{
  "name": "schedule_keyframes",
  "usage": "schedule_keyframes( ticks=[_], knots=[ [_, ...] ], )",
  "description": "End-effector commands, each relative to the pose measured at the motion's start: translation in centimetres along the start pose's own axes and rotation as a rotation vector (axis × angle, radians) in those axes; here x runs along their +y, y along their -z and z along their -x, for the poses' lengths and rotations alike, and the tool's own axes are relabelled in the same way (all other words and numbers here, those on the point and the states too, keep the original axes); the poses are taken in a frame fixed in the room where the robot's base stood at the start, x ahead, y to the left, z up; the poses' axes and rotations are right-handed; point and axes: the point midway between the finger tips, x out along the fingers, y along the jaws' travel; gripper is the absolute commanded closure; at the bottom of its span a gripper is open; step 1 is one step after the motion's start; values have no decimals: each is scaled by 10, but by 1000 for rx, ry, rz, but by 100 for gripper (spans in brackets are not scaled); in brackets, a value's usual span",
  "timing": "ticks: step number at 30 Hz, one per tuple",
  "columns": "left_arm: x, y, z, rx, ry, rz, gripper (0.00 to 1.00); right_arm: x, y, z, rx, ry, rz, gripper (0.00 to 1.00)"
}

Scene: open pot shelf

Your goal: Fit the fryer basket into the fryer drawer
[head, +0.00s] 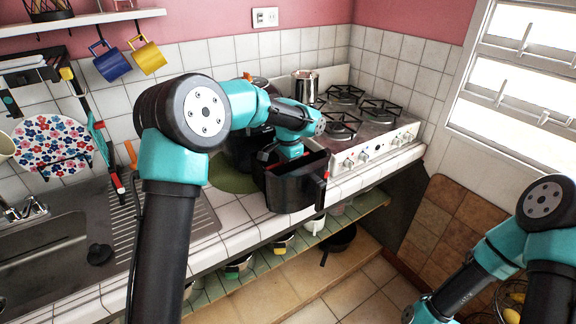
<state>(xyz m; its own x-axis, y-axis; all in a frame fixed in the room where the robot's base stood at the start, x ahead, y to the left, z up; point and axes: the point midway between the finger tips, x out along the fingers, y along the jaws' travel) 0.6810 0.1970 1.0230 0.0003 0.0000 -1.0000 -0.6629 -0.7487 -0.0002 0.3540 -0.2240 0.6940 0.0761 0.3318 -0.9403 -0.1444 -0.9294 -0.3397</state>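A black open-topped box with a handle on its right side, which looks like the fryer drawer (292,194), sits at the counter's front edge left of the stove. I cannot make out the fryer basket as a separate thing; it may be inside the box or hidden by my arm. My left gripper (284,158) points down at the top of the box; its fingers are hidden, so I cannot tell whether it holds anything. A dark rounded body, possibly the fryer, stands behind, mostly covered by my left arm. My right arm hangs at lower right, its gripper beyond the bottom edge.
A stove (372,128) with a metal pot (305,86) stands right of the box. A round green mat (230,180) lies left of it. A sink (45,262) is at left. Pots stand on the open shelf (372,200) below. Tiled floor is clear at bottom middle.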

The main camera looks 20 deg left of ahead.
Motion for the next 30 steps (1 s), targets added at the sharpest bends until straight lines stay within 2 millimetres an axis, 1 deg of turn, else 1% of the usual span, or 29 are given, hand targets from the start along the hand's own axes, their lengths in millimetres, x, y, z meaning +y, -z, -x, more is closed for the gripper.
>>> schedule_keyframes(
  ticks=[20,21,27,30],
  knots=[
    [0,0,-10,0,1,0,100,0,0,0,0,0,0,57],
    [0,0,-10,1,1,0,81,0,0,0,0,0,0,57],
    [0,0,-10,0,0,0,62,0,0,0,0,0,0,57],
    [0,0,-10,0,0,0,54,0,0,0,0,0,0,57]
  ],
)
